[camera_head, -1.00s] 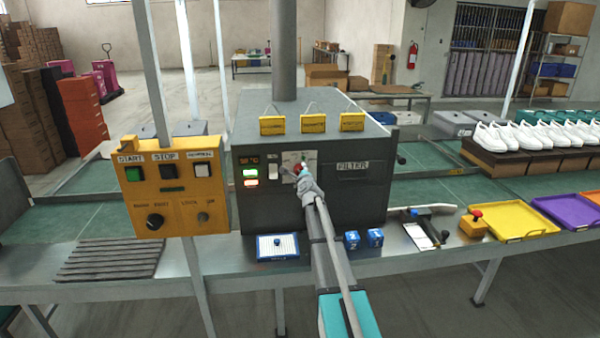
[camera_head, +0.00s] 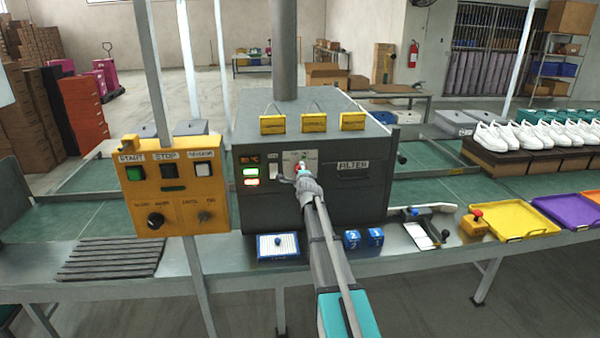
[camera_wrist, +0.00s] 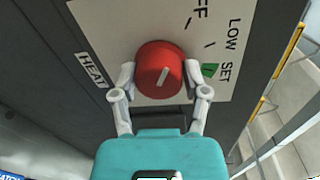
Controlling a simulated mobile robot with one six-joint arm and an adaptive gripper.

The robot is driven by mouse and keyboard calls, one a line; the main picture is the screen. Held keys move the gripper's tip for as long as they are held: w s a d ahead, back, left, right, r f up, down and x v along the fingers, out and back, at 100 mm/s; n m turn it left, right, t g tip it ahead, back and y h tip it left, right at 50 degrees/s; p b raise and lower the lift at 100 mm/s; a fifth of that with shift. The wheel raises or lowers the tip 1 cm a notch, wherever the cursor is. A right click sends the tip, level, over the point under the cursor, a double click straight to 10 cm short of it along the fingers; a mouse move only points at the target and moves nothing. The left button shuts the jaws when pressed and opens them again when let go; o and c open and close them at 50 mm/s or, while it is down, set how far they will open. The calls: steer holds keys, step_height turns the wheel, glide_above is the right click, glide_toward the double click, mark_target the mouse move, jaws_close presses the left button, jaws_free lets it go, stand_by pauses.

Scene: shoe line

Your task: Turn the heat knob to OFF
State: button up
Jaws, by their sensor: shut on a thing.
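The red heat knob (camera_wrist: 165,62) is on a white dial plate (camera_wrist: 125,20) on the dark oven box (camera_head: 345,205). The wrist view shows the letters FF at the top, LOW and SET at the right, and a green mark by SET. My gripper (camera_wrist: 160,75) is shut on the knob, one finger on each side. In the head view my gripper (camera_head: 302,178) hides most of the knob.
A yellow control box (camera_head: 180,215) stands left of the oven. Lit indicators (camera_head: 251,182) are left of the dial. Blue cubes (camera_head: 375,237), a blue-edged tray (camera_head: 278,256) and a yellow tray (camera_head: 520,222) are on the bench.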

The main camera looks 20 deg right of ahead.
steer(key=shift+w, duration=0.15)
steer(key=o, duration=1.1)
steer(key=shift+o, duration=0.2)
steer(key=shift+f, duration=0.1)
